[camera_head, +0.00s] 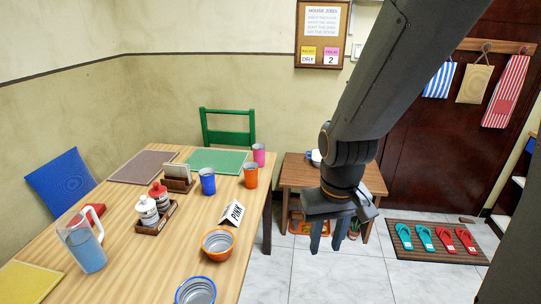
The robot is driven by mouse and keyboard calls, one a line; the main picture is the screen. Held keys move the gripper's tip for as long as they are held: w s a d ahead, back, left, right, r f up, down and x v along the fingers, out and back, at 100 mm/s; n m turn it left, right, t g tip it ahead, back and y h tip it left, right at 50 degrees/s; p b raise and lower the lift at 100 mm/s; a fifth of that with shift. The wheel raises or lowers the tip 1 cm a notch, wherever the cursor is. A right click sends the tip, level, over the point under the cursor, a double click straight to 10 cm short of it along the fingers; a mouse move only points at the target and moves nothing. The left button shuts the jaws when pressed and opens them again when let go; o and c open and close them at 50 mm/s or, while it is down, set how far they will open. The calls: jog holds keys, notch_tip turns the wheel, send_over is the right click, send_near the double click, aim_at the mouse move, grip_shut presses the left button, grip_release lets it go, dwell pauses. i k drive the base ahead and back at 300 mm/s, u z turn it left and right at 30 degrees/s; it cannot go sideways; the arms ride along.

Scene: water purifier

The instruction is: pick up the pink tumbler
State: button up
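The pink tumbler (258,155) stands upright at the far right corner of the wooden dining table (196,250), beside a green placemat (216,161). My gripper (326,247) hangs with its fingers pointing down, off the table's right side. It is apart from the tumbler, to the right of it and nearer to the camera. The fingers are spread with a gap between them, and nothing shows in the gap.
An orange tumbler (251,175) and a blue tumbler (208,181) stand near the pink one. A tent card marked PINK (233,212) and two bowls are nearer. A small side table (298,173) stands behind my gripper.

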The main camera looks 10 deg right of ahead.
aim_at(259, 156)
jog(key=z, duration=0.35)
jog(key=i, duration=1.75)
jog(key=u, duration=0.4)
